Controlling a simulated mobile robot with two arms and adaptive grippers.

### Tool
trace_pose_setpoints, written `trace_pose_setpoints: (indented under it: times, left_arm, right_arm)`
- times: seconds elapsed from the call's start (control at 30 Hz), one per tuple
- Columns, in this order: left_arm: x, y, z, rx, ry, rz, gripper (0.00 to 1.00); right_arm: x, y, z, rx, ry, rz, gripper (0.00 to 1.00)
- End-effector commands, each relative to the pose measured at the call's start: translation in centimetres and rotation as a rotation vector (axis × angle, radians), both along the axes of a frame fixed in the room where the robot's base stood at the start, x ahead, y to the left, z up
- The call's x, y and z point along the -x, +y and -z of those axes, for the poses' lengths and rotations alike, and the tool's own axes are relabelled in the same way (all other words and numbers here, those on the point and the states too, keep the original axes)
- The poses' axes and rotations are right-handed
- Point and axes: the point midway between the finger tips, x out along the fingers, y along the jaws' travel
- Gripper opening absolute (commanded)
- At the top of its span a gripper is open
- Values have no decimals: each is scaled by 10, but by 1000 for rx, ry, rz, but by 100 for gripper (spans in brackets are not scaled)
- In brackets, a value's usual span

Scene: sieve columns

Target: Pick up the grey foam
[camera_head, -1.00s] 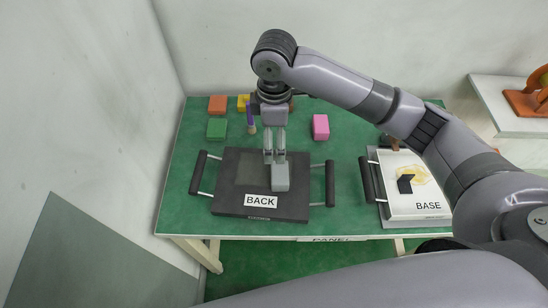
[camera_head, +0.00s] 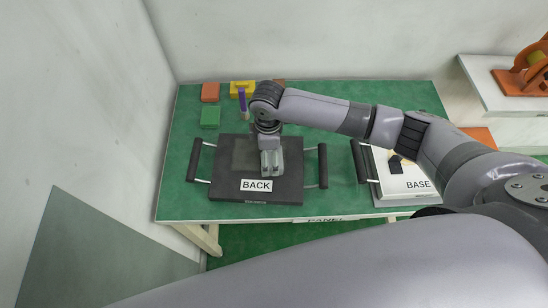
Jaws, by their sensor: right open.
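A light grey block (camera_head: 279,166), which looks like the grey foam, sits on the dark panel (camera_head: 225,186) labelled BACK, right of its middle. My right gripper (camera_head: 271,163) points down at the block, with its fingertips low and close around or beside it. The jaws are open. The fingers and the block overlap in similar greys, so I cannot tell whether they touch. My left gripper is not in view.
The BACK panel has black handles at its left (camera_head: 194,160) and right (camera_head: 323,165). Orange (camera_head: 210,92), green (camera_head: 210,117) and yellow (camera_head: 240,87) blocks and a purple upright object (camera_head: 242,102) stand behind it. A white BASE panel (camera_head: 405,185) lies to the right.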

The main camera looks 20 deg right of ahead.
Motion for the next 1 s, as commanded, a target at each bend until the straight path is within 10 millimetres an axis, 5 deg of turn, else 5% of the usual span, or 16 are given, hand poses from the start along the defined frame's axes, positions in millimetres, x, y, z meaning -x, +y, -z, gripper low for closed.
trace_pose_setpoints:
  times: [0.2,0.5,1.0]
  left_arm:
    - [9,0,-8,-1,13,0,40]
    - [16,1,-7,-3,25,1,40]
    - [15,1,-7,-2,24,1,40]
  right_arm:
    - [3,-1,28,1,1,2,90]
    - [3,-1,33,0,-1,0,89]
    - [3,-1,33,0,-1,0,56]
